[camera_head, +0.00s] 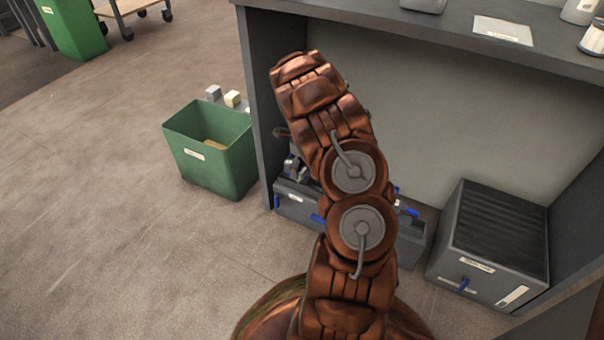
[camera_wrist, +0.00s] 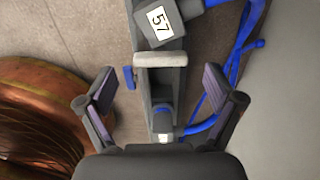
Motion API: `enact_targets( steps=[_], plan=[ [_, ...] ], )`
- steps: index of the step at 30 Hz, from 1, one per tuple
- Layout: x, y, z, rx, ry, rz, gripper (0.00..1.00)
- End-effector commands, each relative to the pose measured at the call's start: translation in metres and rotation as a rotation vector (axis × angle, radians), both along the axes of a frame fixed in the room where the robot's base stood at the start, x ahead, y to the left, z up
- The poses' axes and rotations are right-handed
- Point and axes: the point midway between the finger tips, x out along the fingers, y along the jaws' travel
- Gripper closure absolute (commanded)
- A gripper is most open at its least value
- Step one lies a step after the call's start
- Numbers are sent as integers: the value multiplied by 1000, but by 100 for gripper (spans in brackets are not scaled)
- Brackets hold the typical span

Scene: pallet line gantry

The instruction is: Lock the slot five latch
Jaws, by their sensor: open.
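In the wrist view my gripper (camera_wrist: 159,82) is open, with its two dark fingers spread either side of a narrow dark grey housing. A blue piece (camera_wrist: 164,118) sits in the housing between the fingers, and a small blue tab (camera_wrist: 129,78) shows on its left side, near the left finger. No finger visibly touches either. In the head view a long grey unit (camera_head: 410,237) lies under the bench, with a blue tab (camera_head: 277,201) at its left end and others along it. My arm hides its middle and most of my gripper. I cannot tell which blue part is the slot five latch.
A block labelled 57 (camera_wrist: 159,20) and blue cables (camera_wrist: 238,45) lie close to the fingers. A grey ribbed box (camera_head: 500,235) stands right under the bench (camera_head: 420,38). A green bin (camera_head: 210,170) stands left. The floor at left front is clear.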

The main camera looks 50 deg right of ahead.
Motion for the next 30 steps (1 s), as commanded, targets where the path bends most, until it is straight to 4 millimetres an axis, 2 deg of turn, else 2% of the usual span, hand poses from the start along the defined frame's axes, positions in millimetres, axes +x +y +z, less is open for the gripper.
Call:
enact_targets(
  steps=[1,5,14,30],
  plan=[
    [-1,-1,-11,1,1,-1,8],
    [0,0,-22,0,0,0,8],
    [0,0,-24,-1,-1,0,8],
    [0,0,-24,-1,0,0,65]
  ],
)
